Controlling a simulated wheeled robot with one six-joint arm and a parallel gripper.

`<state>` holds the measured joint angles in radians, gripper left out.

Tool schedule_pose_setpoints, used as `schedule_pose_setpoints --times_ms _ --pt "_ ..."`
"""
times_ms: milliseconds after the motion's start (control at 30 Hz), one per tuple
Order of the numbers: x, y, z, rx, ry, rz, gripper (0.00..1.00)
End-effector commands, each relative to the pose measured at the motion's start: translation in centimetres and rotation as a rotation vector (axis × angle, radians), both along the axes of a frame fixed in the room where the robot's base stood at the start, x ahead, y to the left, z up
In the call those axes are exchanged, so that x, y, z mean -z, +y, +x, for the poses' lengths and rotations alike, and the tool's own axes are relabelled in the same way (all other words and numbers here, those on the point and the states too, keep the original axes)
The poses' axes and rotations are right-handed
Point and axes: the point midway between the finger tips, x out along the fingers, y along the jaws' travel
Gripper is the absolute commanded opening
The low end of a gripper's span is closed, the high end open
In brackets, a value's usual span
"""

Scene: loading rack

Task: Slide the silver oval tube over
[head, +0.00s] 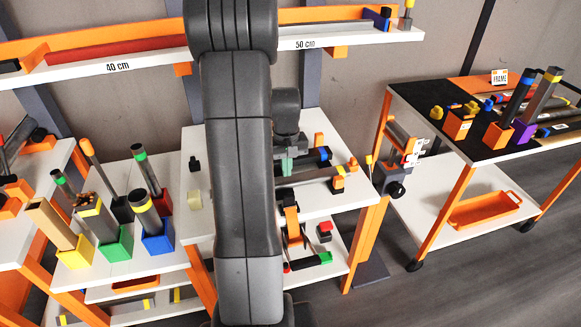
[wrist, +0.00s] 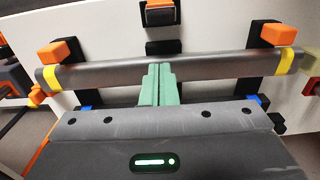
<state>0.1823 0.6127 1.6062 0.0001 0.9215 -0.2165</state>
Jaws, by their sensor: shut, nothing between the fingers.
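A grey-silver tube (wrist: 205,70) with a yellow band near each end lies across the wrist view, resting in two black holders (wrist: 265,62) with orange tops. In the head view the tube (head: 312,174) lies on the white middle table, partly hidden behind my arm. My gripper (wrist: 158,68) has green fingers, closed together with nothing between them. The fingertips overlap the middle of the tube's near side in the wrist view; I cannot tell whether they touch it. In the head view my gripper (head: 287,167) is just right of my arm, at the tube.
A black block with an orange part (wrist: 160,14) stands behind the tube's middle. Small orange blocks (head: 338,183) stand near the tube's right end. Colored holders with upright tubes (head: 118,247) stand at left. A black-topped cart (head: 455,155) stands at right. A shelf (head: 120,66) runs above.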

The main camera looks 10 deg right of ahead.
Motion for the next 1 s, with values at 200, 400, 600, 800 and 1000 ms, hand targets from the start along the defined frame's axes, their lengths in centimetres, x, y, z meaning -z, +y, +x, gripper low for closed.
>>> schedule_pose_setpoints --times_ms 200,400,600,800,1000 --pt "4.3 0.0 -0.1 0.0 0.006 0.001 0.0" --pt "6.8 0.0 -0.1 0.0 0.004 0.001 0.0" --pt "7.7 0.0 -0.1 0.0 0.002 0.0 0.0" --pt "7.7 0.0 -0.1 0.0 0.001 0.0 0.0" --pt "7.7 0.0 0.8 -0.001 -0.001 0.0 0.0"
